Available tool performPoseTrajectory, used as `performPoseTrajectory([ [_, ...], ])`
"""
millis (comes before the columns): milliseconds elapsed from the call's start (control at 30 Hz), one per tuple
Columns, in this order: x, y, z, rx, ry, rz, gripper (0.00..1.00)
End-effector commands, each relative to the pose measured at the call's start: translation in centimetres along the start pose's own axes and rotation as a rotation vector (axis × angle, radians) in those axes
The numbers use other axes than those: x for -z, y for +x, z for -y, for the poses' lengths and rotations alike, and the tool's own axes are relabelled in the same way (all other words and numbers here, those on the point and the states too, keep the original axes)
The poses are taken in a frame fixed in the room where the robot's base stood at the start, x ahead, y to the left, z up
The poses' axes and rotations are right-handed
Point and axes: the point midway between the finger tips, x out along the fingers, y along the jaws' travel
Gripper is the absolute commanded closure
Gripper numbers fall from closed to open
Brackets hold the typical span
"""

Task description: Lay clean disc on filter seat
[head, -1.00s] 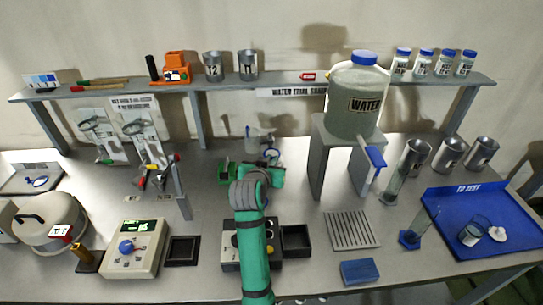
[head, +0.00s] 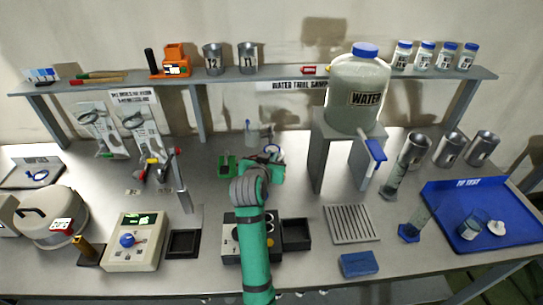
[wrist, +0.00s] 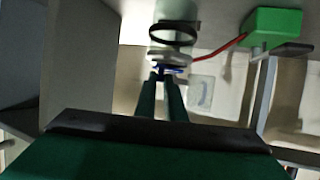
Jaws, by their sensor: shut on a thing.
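My gripper (wrist: 166,82) points away from the wrist camera, its two green fingers close together on a small blue piece (wrist: 168,69). A pale grey-white round disc or ring (wrist: 170,58) lies just beyond the fingertips, touching or very near the blue piece. I cannot tell whether it is the clean disc or part of the filter seat. A black ring (wrist: 174,33) shows beyond it. In the head view a small pale round piece with a blue edge (head: 273,151) shows by my green gripper body (head: 268,172). The filter seat cannot be made out for certain.
A green box (wrist: 271,27) with a red lead is to the right in the wrist view. A clear vessel (head: 252,136) stands behind my gripper. The water tank stand (head: 318,160) rises to the right. A control box (head: 136,240) is at front left.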

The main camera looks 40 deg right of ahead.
Motion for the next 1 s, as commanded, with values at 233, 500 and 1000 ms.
performPoseTrajectory([
  [233, -0.4, 0.2, 0.0, 0.0, 0.0, 0.0, 1.0],
  [500, -0.5, 0.2, 0.0, 0.0, 0.0, 0.0, 0.69],
  [1000, -0.5, -3.6, 0.1, 0.002, 0.0, -0.002, 0.69],
])
